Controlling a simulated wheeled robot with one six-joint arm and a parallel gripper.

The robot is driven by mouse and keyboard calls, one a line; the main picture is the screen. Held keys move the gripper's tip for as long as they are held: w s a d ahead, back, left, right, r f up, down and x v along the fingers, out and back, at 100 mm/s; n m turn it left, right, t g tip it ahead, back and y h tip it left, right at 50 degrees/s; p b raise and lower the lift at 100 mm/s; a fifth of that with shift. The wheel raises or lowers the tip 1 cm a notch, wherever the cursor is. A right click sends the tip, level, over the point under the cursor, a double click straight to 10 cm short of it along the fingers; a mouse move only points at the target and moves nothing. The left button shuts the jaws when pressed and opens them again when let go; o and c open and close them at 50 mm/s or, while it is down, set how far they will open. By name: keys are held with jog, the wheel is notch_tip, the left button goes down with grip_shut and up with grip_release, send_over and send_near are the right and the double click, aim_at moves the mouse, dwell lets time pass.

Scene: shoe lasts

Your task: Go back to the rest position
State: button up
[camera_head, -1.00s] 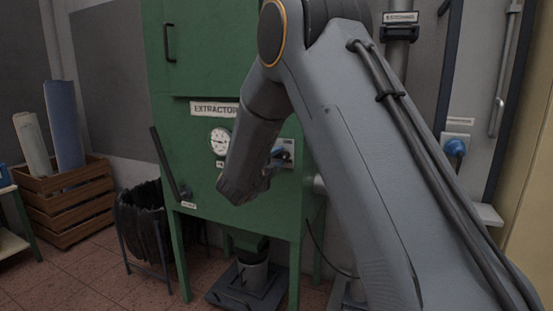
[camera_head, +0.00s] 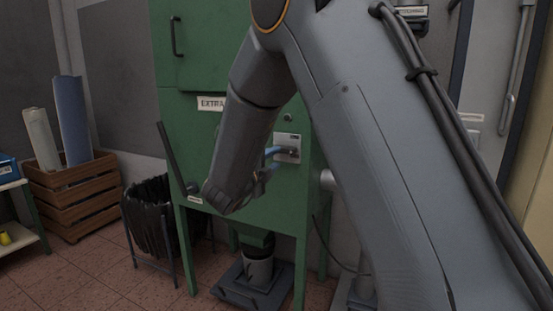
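My arm crosses the right half of the head view, its wrist bent down in front of the green extractor cabinet (camera_head: 172,88). My gripper (camera_head: 266,178) shows only in small part, at the right side of the wrist and mostly hidden behind it. I cannot see whether its fingers are open or hold anything. It appears close to the switch plate (camera_head: 288,142) with a blue handle (camera_head: 275,151) on the cabinet front. I cannot tell whether they touch.
A black bin (camera_head: 150,215) in a metal stand is left of the cabinet. A wooden crate (camera_head: 75,190) holds two rolls. A side table (camera_head: 35,240) stands at the left edge. A pot on a dark base (camera_head: 258,268) sits under the cabinet. Tiled floor is clear in front.

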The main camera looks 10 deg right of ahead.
dwell(0.3)
jog(key=s+a+f+n+g+y+p, duration=0.2)
jog(key=s+f+n+g+y+p, duration=0.4)
jog(key=s+n+y, duration=0.8)
jog(key=s+d+f+n+g+h+p, duration=0.1)
jog(key=s+d+n+g, duration=0.1)
jog(key=s, duration=0.7)
jog(key=s+d+f+n+g+h+p, duration=0.1)
jog(key=s+d+n+g, duration=0.1)
jog(key=s+n, duration=0.3)
jog(key=s+d+f+n+g+h+p, duration=0.1)
jog(key=s+n+g, duration=0.3)
jog(key=s, duration=0.9)
jog(key=shift+d+f+g, duration=0.3)
jog(key=shift+d+f, duration=0.1)
jog(key=shift+d, duration=0.2)
jog(key=shift+s, duration=0.1)
